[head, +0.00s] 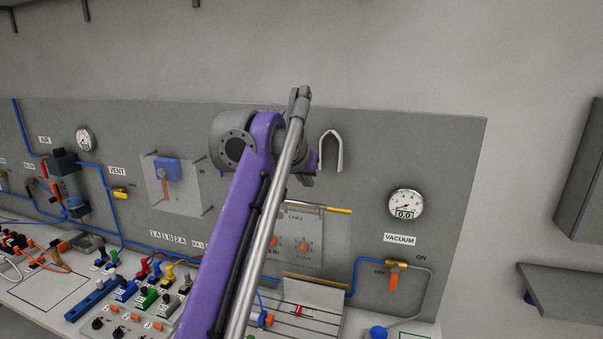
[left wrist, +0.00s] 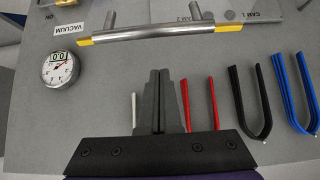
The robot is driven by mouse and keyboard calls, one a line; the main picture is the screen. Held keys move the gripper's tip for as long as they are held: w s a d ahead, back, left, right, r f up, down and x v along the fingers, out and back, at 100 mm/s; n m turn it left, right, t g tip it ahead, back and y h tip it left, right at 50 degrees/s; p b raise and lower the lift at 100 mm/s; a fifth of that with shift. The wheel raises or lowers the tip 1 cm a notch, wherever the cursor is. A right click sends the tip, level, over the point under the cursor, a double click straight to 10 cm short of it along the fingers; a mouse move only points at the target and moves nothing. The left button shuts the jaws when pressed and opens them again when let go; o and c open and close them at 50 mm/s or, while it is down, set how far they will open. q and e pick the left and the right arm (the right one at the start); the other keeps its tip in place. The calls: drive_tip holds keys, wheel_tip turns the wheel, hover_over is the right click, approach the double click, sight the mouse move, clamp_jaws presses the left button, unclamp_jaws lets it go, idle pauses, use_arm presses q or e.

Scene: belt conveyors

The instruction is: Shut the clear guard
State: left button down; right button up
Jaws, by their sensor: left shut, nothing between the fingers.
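A bar with a grey handle and yellow ends (head: 338,210) stands out in front of the CAM panel (head: 300,247). It looks like the front edge of the clear guard, seen nearly edge-on; the clear sheet itself is hard to make out. In the left wrist view the handle bar (left wrist: 160,34) crosses the top of the upside-down picture. My left gripper (left wrist: 160,73) is shut and empty, its fingertips apart from the bar in the picture. In the head view my arm mostly hides this gripper (head: 304,180), above the bar. My right gripper is not in view.
Cable loops hang beside the gripper: white (head: 331,150), red (left wrist: 199,105), black (left wrist: 249,104) and blue (left wrist: 291,95). A vacuum gauge (head: 405,203) is on the right. A see-through plate on posts (head: 190,195) is on the left. Coloured connectors crowd the bench.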

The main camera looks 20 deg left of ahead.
sight(301, 203)
use_arm(q)
drive_tip(key=s, duration=0.1)
drive_tip(key=s+f, duration=0.1)
drive_tip(key=s, duration=0.1)
drive_tip(key=shift+s+a+f+b, duration=0.1)
drive_tip(key=shift+s+f+b, duration=0.1)
drive_tip(key=shift+s+b, duration=0.15)
drive_tip(key=shift+s, duration=0.25)
drive_tip(key=shift+w, duration=0.3)
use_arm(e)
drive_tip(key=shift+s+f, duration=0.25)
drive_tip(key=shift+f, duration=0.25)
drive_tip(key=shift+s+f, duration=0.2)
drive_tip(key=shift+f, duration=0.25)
use_arm(q)
drive_tip(key=shift+s+f, duration=0.1)
drive_tip(key=shift+s, duration=0.05)
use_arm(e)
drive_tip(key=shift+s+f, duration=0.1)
